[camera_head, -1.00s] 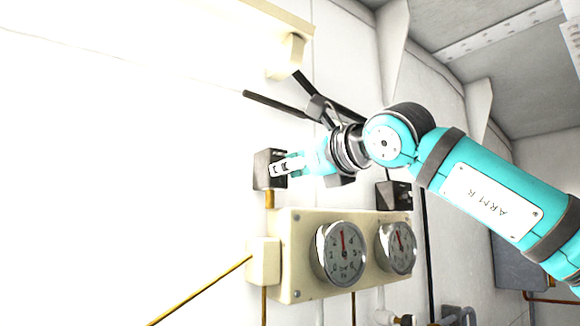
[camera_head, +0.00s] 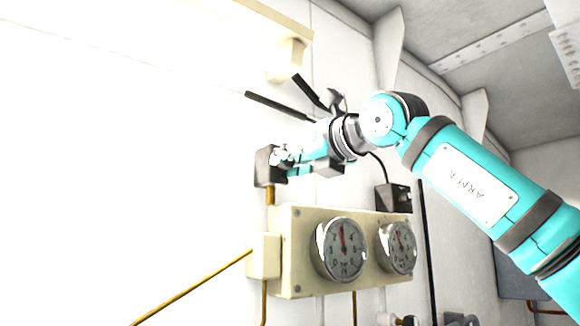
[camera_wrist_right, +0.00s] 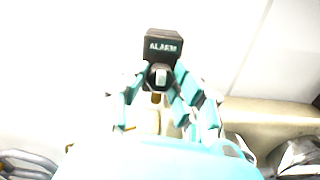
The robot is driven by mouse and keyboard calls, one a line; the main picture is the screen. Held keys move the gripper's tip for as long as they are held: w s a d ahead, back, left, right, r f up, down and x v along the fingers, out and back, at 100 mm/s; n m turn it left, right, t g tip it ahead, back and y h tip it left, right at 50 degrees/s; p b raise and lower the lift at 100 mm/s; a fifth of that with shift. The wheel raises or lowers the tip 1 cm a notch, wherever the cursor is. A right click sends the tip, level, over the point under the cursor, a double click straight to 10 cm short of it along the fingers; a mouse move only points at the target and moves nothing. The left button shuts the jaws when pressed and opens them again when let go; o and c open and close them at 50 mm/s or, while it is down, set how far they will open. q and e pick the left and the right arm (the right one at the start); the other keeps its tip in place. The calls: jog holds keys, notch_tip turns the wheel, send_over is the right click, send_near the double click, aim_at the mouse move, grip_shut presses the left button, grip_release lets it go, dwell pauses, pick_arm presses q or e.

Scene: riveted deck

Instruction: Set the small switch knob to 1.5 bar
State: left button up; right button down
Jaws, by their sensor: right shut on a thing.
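A black switch box (camera_head: 265,166) is on the white wall at centre left in the head view. It also shows in the wrist view (camera_wrist_right: 163,43), where its label reads ALARM. A small pale knob (camera_wrist_right: 160,77) is on its face, between the fingertips. My right gripper (camera_head: 283,158) is at the box's front, shut on this knob; it shows in the wrist view too (camera_wrist_right: 161,75). The fingers partly cover the knob, and its setting is not readable. Two round gauges, left (camera_head: 340,250) and right (camera_head: 397,248), have needles near upright. My left gripper is out of view.
A cream panel (camera_head: 300,285) carries the gauges below my gripper. A second black box (camera_head: 394,198) is on the wall to the right. Brass pipes run below.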

jog(key=shift+d+r, duration=0.1)
jog(key=shift+r, duration=0.1)
jog(key=c, duration=1.1)
grip_release()
jog(key=shift+f, duration=0.1)
jog(key=shift+o, duration=0.2)
jog(key=v, duration=1.2)
